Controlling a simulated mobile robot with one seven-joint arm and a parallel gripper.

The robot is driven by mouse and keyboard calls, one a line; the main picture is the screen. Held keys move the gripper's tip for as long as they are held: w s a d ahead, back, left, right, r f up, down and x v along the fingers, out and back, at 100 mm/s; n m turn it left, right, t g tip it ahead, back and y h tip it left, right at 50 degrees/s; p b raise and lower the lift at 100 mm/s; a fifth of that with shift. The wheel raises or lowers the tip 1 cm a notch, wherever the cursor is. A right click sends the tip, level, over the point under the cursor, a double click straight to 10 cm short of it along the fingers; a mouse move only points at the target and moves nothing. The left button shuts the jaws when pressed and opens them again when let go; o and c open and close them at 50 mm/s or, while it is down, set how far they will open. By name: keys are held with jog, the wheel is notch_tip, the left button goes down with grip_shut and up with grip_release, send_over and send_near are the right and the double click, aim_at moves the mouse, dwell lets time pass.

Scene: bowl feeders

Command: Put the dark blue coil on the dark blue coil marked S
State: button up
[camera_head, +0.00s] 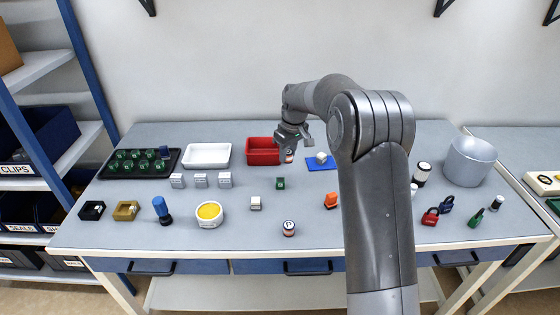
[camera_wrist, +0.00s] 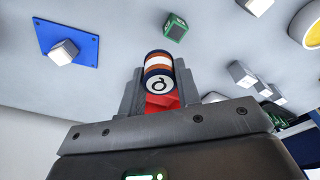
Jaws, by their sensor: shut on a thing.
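My gripper (camera_head: 290,148) is shut on a dark blue coil (camera_wrist: 158,66), a small cylinder with dark blue, white and orange bands. Its white end bears a black mark like a rotated letter. In the head view the held coil (camera_head: 289,157) hangs beside the red tray, partly hidden by the gripper. A second banded coil (camera_head: 289,228) stands upright near the front edge of the table, apart from my gripper. Its white top bears a dark letter, too small to read surely.
A red tray (camera_head: 262,157) lies left of my gripper; a blue mat (camera_head: 313,166) with a white cube lies right. A green block (camera_head: 280,183), white cube (camera_head: 256,203) and orange piece (camera_head: 331,201) lie around the front middle. A yellow-filled tub (camera_head: 209,223) stands left of the standing coil.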

jog(key=shift+s+d+r, duration=0.15)
jog(key=shift+d+r, duration=0.1)
jog(key=shift+d, duration=0.25)
jog(key=s+d+r+m, duration=0.1)
jog(key=s+d, duration=0.3)
jog(key=d, duration=0.3)
jog(key=s+d+r+m, duration=0.1)
jog(key=s+d+r, duration=0.1)
jog(key=s+d, duration=0.35)
jog(key=s+d+m, duration=0.2)
jog(key=s+d, duration=1.3)
jog(key=s, duration=0.2)
jog(key=shift+h, duration=0.3)
jog(key=w+a+f, duration=0.2)
jog(key=a, duration=0.1)
jog(key=w+a+f, duration=0.2)
jog(key=w+a, duration=0.1)
jog(key=w+a+f, duration=0.2)
jog(key=a, duration=0.1)
jog(key=shift+w+f, duration=0.1)
jog(key=shift+w, duration=0.25)
jog(key=shift+f, duration=2)
jog(key=o, duration=1)
jog(key=shift+f, duration=0.15)
jog(key=shift+c, duration=0.2)
